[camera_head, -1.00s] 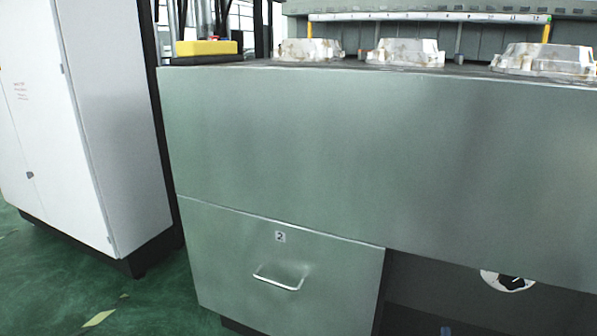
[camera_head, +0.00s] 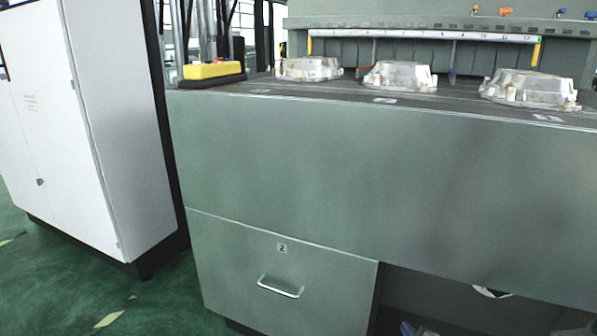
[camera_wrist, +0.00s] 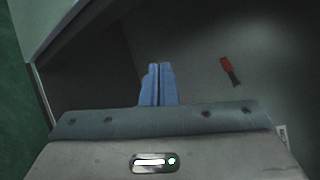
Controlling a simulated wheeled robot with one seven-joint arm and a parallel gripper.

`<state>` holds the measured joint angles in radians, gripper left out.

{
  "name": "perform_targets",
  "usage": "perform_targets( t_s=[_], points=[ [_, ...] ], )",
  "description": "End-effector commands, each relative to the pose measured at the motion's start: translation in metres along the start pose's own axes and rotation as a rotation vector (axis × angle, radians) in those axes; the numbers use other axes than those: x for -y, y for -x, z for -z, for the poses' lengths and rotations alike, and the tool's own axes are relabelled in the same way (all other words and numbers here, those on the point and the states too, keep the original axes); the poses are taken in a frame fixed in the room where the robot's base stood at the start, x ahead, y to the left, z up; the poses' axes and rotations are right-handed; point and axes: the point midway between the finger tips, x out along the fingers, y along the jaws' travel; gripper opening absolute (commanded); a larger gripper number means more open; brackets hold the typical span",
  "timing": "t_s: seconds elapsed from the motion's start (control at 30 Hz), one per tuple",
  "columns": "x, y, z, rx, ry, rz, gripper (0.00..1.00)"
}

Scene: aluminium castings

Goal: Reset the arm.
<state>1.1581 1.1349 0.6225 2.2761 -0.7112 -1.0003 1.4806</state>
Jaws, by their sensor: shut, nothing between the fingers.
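My gripper (camera_wrist: 158,68) shows in the wrist view with its two blue fingers together and nothing between them. It points toward a dark grey surface inside what looks like an open recess or drawer. My gripper is not clearly seen in the head view. Nothing is held.
A grey-green workbench (camera_head: 380,170) carries three castings (camera_head: 308,68) (camera_head: 400,75) (camera_head: 530,88) and a yellow box (camera_head: 212,70). Its drawer (camera_head: 280,265) is shut. A white cabinet (camera_head: 95,130) stands at left. A small red-and-black object (camera_wrist: 229,70) lies right of my fingers.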

Motion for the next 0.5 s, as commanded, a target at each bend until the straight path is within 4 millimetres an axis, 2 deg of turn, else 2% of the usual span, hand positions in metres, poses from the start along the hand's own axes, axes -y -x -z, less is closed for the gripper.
perform_targets(
  t_s=[0.03,0.27,0.5],
  points=[
    [0.018,0.005,-0.018,0.005,0.099,-0.073,0.0],
    [0.051,0.026,-0.057,0.01,0.502,-0.371,0.0],
    [0.109,0.063,-0.098,0.016,0.871,-0.626,0.0]
  ],
)
